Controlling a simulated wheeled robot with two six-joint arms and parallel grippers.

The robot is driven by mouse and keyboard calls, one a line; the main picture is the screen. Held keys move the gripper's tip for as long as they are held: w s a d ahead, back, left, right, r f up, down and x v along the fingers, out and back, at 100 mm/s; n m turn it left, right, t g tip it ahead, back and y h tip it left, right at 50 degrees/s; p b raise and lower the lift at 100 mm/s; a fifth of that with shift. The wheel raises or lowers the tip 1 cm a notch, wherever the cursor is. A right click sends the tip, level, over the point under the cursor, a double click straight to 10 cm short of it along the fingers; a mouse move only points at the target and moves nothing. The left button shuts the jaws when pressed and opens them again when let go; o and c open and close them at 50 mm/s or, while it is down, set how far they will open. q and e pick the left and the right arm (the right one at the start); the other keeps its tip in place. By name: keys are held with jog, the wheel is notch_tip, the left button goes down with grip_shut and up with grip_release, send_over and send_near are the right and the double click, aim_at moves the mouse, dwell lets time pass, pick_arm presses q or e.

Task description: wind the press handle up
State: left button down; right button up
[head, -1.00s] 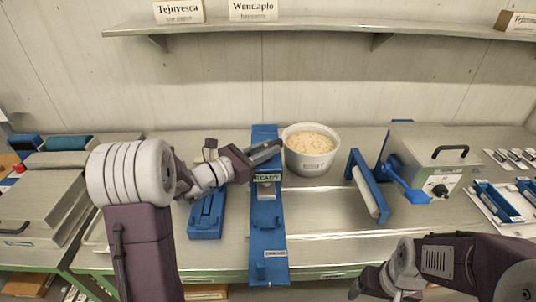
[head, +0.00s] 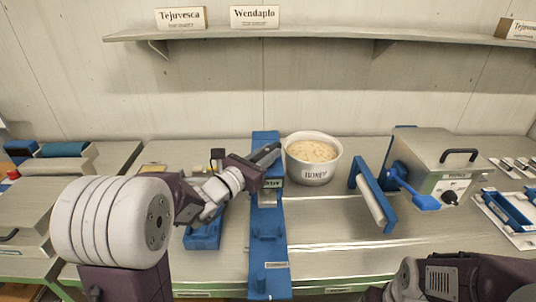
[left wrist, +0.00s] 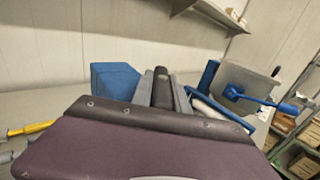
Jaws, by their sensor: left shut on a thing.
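The blue press (head: 267,225) stands upright in the middle of the bench, with a small dark label on its front. My left gripper (head: 265,156) is at its upper part. In the left wrist view, the gripper's two grey fingers (left wrist: 163,92) are shut on a dark bar, which I take to be the press handle (left wrist: 163,78). The fingers cover most of the handle in the head view. A blue block of the press (left wrist: 113,80) shows beside the fingers there. My right arm shows at the lower right of the head view, but its gripper is not visible.
A white bowl (head: 313,172) of pale food stands just right of the press. A blue-framed roller (head: 372,196) and a metal box (head: 440,165) with a blue lever stand further right. A blue stand (head: 203,232) is left of the press.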

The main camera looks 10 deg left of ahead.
pick_arm(q)
jog(key=c, duration=1.3)
grip_release()
jog(key=b+v, duration=0.1)
jog(key=v, duration=0.8)
jog(key=shift+s, duration=0.1)
